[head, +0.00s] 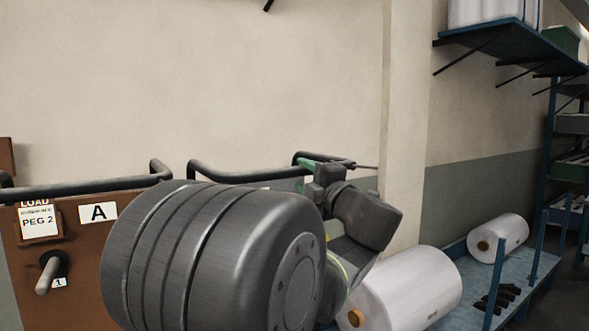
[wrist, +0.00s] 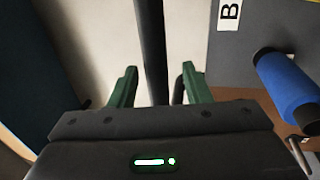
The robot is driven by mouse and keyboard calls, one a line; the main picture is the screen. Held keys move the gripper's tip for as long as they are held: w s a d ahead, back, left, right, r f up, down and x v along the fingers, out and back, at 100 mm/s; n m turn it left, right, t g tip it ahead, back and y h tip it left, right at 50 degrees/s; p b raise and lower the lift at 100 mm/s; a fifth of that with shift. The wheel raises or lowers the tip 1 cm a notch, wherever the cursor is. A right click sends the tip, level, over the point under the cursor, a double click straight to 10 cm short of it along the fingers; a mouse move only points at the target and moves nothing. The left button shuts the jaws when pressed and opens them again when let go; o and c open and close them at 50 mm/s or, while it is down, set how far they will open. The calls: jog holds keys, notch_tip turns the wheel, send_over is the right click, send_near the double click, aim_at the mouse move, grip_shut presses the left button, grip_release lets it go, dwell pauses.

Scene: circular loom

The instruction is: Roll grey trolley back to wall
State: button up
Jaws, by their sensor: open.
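My gripper (wrist: 158,78) is open, with a green finger on each side of a dark bar (wrist: 151,40) in the wrist view. The bar looks like a trolley handle; I cannot tell whether the fingers touch it. To its right is the grey panel (wrist: 240,62) of the trolley marked B, with a blue roll (wrist: 287,82) on it. In the head view, my gripper (head: 308,165) is at the right end of a dark handle rail (head: 235,178). My own arm hides most of what is below that rail.
A brown panel (head: 75,265) marked A, with a peg (head: 47,275) and its own rail, stands at the left. The wall (head: 200,80) is behind. White rolls (head: 408,287) lie on a low blue rack (head: 545,265) at the right, beside a pillar (head: 405,120).

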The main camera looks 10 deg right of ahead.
jog(key=shift+x, duration=2.1)
grip_shut()
jog(key=shift+f, duration=0.15)
